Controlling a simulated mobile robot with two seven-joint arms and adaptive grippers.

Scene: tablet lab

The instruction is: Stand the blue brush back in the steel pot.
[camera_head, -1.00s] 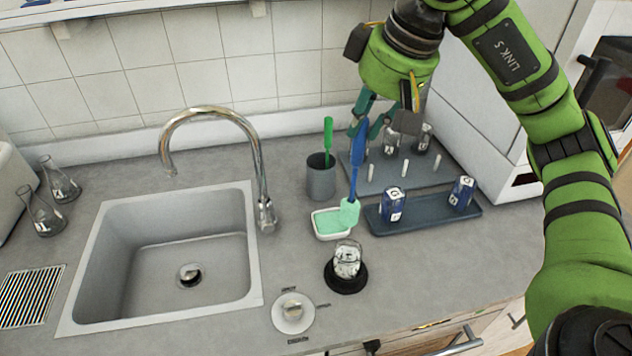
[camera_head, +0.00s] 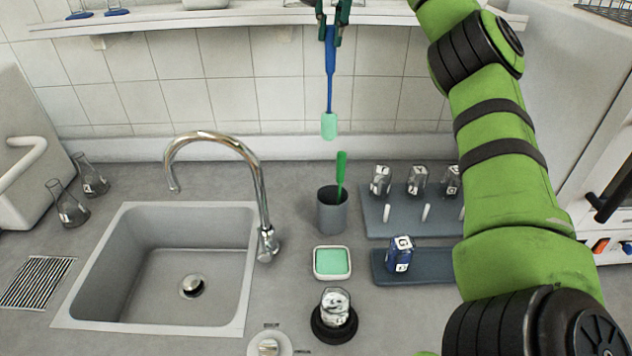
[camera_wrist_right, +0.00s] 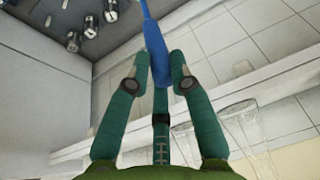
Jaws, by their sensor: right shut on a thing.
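The blue brush (camera_head: 330,75) hangs upright, its pale green head (camera_head: 329,126) pointing down, high above the counter and a little left of straight above the pot. My right gripper (camera_head: 332,22) is shut on the upper handle at the top of the head view. My left gripper is not in view.
A sponge dish (camera_head: 332,263) and a black-based holder (camera_head: 334,316) stand in front of the pot. A peg rack (camera_head: 385,219) with glassware and a blue tray (camera_head: 385,268) are to the right. The tap (camera_head: 262,190) and sink (camera_head: 130,318) are left. A shelf (camera_head: 250,18) runs behind.

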